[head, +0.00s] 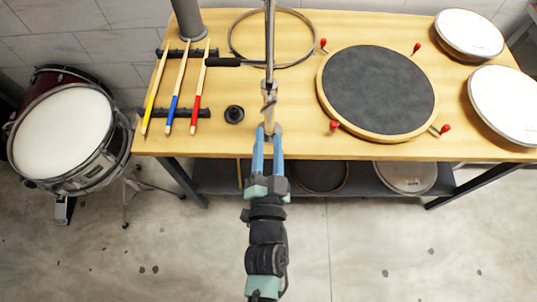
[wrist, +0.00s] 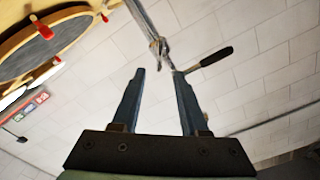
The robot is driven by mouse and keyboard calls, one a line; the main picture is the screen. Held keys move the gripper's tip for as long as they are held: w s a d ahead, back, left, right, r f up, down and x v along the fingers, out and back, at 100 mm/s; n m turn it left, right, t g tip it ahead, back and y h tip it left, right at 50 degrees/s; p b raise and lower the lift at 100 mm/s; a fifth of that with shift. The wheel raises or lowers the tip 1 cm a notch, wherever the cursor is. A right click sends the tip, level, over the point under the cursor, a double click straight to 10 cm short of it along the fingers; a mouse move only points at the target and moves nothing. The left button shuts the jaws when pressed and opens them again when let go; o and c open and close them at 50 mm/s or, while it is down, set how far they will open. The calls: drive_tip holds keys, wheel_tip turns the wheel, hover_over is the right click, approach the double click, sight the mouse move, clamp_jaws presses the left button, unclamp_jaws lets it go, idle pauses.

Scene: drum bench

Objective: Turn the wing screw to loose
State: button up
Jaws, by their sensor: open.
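A slim metal stand rod (head: 270,45) rises over the bench in line with my arm. A small silver wing screw (head: 268,88) sits on its clamp, just beyond my fingertips in the head view. In the wrist view the wing screw (wrist: 156,46) shows small, a little above the gap between the fingers. My gripper (head: 268,132) has two blue fingers, apart with nothing between them; they also show in the wrist view (wrist: 160,75). The fingers appear short of the screw. Its exact wing angle is too small to tell.
On the wooden bench (head: 290,135) are a round grey practice pad (head: 377,90) with red knobs, a metal hoop (head: 300,62), drumsticks (head: 177,95) on a rack, and a black knob (head: 234,114). A drum (head: 62,130) stands left.

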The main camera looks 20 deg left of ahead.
drive_tip(key=v, duration=0.3)
drive_tip(key=shift+s, duration=0.15)
idle(0.5)
drive_tip(key=w+d+r+t+h, duration=0.1)
drive_tip(key=w+d+r+t, duration=0.15)
drive_tip(key=r, duration=0.75)
drive_tip(key=w+d+r+t+h, duration=0.15)
drive_tip(key=w+r, duration=0.25)
drive_tip(key=r, duration=0.7)
drive_tip(key=w+d+r+t+h, duration=0.15)
drive_tip(key=w+r, duration=0.25)
drive_tip(key=r, duration=0.6)
drive_tip(key=s+d+r+n+t, duration=0.1)
drive_tip(key=s+r, duration=0.2)
drive_tip(key=r, duration=0.5)
drive_tip(key=s+r+n+t, duration=0.1)
drive_tip(key=s+r, duration=0.3)
drive_tip(key=r, duration=0.5)
drive_tip(key=s+d+r+n+t+h, duration=0.1)
drive_tip(key=s+r+n+t, duration=0.1)
drive_tip(key=r, duration=0.6)
drive_tip(key=shift+s+d+r, duration=0.3)
drive_tip(key=shift+s+d, duration=0.1)
drive_tip(key=shift+s, duration=0.4)
drive_tip(key=shift+t, duration=0.25)
